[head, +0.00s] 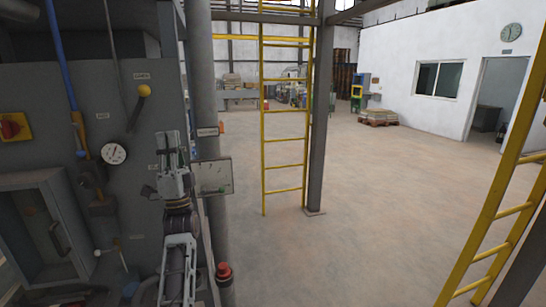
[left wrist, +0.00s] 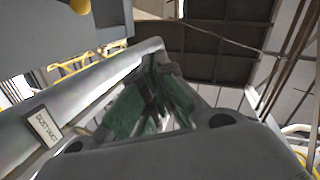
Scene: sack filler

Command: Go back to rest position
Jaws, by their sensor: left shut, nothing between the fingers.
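My left gripper (head: 168,138) points upward in the head view, in front of the right part of a grey machine panel (head: 60,110). Its fingers are shut with nothing between them. In the left wrist view the closed fingers with green pads (left wrist: 152,105) fill the middle. A yellow ball-ended lever (head: 144,91) is on the panel, up and left of the gripper; its contact with the gripper is not seen. My right gripper is in neither view.
The panel carries a round gauge (head: 114,153), a red and yellow switch (head: 14,127) and a grey box (head: 45,230). A grey post (head: 202,100) and a small box (head: 213,177) stand right of the gripper. Yellow ladders (head: 284,140) rise beyond. The floor (head: 390,200) is open.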

